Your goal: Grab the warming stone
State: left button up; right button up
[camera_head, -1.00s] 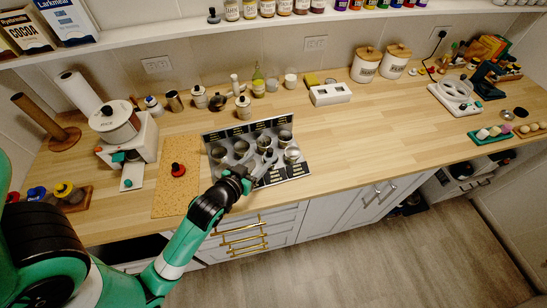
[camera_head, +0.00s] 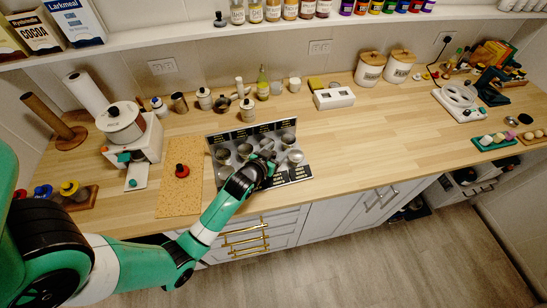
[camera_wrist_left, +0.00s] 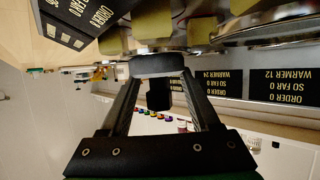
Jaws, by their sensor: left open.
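My left gripper (camera_head: 267,157) is open over the right part of a grey metal rack (camera_head: 300,173) of round cups (camera_head: 222,157). In the left wrist view the gripper (camera_wrist_left: 160,78) points at the rack, with yellowish pieces (camera_wrist_left: 155,22) in the cups just beyond its fingertips. A dark rounded block (camera_wrist_left: 158,66) lies across the fingertips. I cannot tell whether it is the warming stone or part of the gripper. No object is clearly recognisable as the warming stone. The gripper hides part of the rack's front row. My right gripper is not in view.
Black order placards (camera_wrist_left: 290,88) stand along the rack. A cork board (camera_head: 180,200) with a red-and-black knob (camera_head: 182,171) lies to the left. A white box (camera_head: 334,98) and jars (camera_head: 370,68) stand behind. The counter (camera_head: 390,140) to the right is mostly clear.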

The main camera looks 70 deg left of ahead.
pick_arm(q)
jog(key=shift+c, duration=0.3)
grip_shut()
